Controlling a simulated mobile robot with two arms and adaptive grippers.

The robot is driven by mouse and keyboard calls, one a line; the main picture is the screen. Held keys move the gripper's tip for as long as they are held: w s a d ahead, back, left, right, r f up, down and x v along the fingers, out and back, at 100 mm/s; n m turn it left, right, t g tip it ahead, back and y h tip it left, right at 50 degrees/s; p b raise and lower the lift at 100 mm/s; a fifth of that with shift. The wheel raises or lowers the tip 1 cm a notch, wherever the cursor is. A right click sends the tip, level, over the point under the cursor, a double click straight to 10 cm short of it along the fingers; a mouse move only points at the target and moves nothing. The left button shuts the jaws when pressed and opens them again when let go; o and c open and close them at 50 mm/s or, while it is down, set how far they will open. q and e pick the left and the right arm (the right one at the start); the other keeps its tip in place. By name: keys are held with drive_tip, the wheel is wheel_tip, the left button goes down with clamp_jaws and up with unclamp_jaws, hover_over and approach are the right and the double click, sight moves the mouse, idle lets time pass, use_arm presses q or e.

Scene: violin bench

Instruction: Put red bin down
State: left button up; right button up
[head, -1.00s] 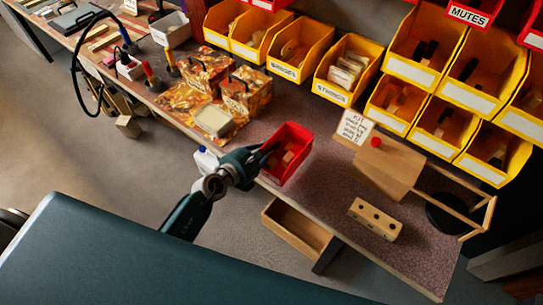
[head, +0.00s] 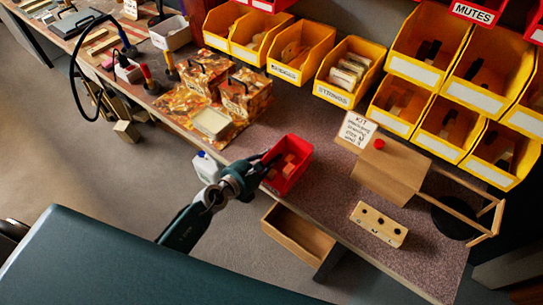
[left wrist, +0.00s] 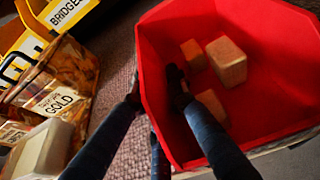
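The red bin (head: 299,180) is at the front edge of the bench, right of the patterned boxes. In the left wrist view the red bin (left wrist: 164,60) fills the right side, with three small wooden blocks (left wrist: 227,62) inside. My left gripper (head: 268,164) is shut on the bin's left wall. In the left wrist view its fingers (left wrist: 155,88) straddle that wall, one inside and one outside. The bin looks roughly level; I cannot tell whether its base touches the bench. My right gripper is not in view.
Patterned boxes (head: 245,94) stand left of the bin. A wooden kit box (head: 392,175) and a wooden block with dark holes (head: 378,224) are to the right. Yellow bins (head: 345,72) line the back. Bare bench top (head: 325,150) lies between the bin and the kit box.

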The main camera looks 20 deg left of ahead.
use_arm(q)
drive_tip(key=shift+r, duration=0.15)
drive_tip(key=v, duration=1.2)
drive_tip(key=shift+p, duration=0.35)
drive_tip(key=shift+a, duration=0.1)
